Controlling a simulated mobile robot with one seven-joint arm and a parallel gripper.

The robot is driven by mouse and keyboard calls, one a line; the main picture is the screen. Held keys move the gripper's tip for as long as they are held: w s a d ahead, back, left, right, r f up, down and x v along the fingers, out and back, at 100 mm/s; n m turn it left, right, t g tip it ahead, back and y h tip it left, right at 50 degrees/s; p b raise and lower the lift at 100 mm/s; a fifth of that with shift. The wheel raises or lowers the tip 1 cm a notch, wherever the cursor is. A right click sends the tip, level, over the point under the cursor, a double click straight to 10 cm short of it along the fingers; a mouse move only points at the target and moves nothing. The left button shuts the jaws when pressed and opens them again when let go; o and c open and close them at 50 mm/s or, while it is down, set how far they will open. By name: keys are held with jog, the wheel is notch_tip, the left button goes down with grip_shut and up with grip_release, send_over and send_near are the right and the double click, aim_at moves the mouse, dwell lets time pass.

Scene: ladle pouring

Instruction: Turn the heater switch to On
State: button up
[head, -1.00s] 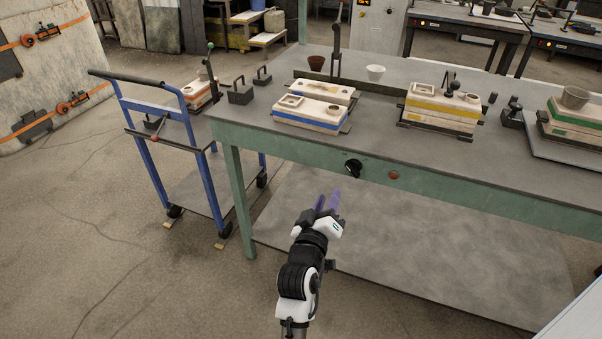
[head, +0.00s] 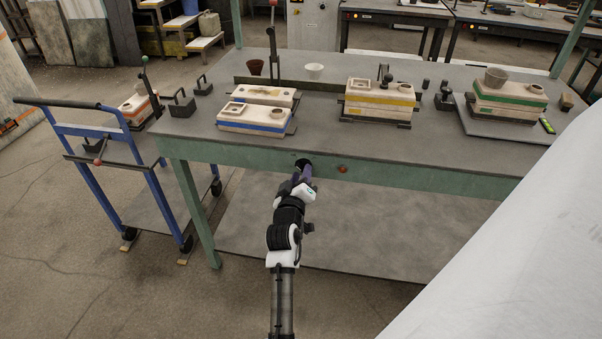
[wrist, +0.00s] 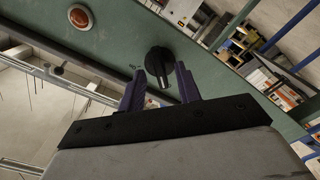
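The heater switch is a black rotary knob (wrist: 160,62) on the green front panel of the workbench. In the head view the knob (head: 303,162) is a dark spot just past my fingertips. My gripper (wrist: 160,72) has two purple fingers, spread apart, one on each side of the knob's narrow handle. Gaps show between the fingers and the handle, so it is not gripped. In the head view my gripper (head: 303,174) is up close to the panel.
A round red button or lamp (wrist: 80,17) sits on the panel beside the knob; it also shows in the head view (head: 343,169). The workbench (head: 330,130) carries moulds and pots. A blue cart (head: 128,182) stands left. A large white surface (head: 530,240) fills the lower right.

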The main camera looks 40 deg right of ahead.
jog(key=shift+w+d, duration=0.2)
jog(key=shift+d, duration=0.1)
jog(key=shift+c, duration=0.4)
grip_shut()
jog(key=shift+f+m+b, duration=0.1)
jog(key=shift+m+b, duration=0.25)
jog(key=shift+m, duration=0.05)
jog(key=m+b, duration=1.1)
jog(key=m, duration=0.6)
jog(key=shift+m, duration=0.3)
